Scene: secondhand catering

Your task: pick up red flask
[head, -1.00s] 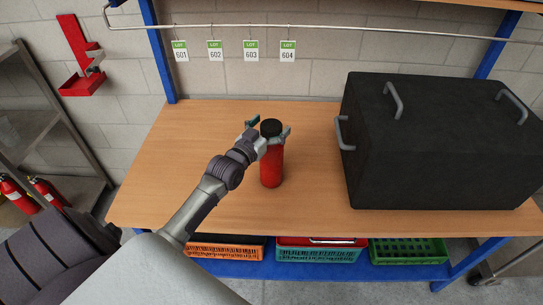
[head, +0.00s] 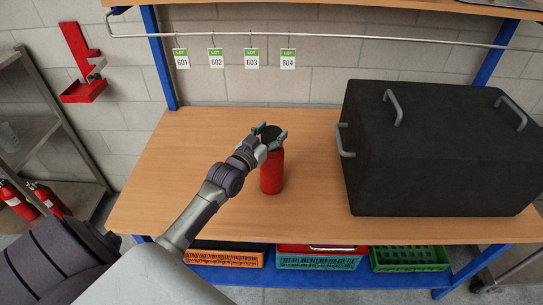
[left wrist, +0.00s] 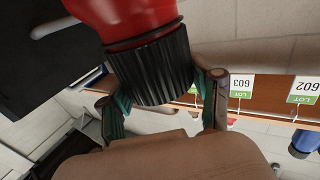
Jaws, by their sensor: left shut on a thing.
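The red flask (head: 271,172) has a red body and a black cap. It stands upright over the middle of the wooden bench (head: 160,190). My left gripper (head: 270,134) is shut on it near the top, one finger on each side. In the left wrist view, the ribbed black cap (left wrist: 155,68) sits between the two fingers (left wrist: 163,92), with part of the red body (left wrist: 105,15) beyond it. The flask's base shows at bench level in the head view; I cannot tell if it touches the wood. My right gripper is not in view.
A large black box (head: 440,155) with grey handles fills the right of the bench. Lot tags hang from a rail (head: 340,34) behind. Orange, red-and-teal and green crates (head: 408,258) sit on a blue shelf below. The bench left of the flask is clear.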

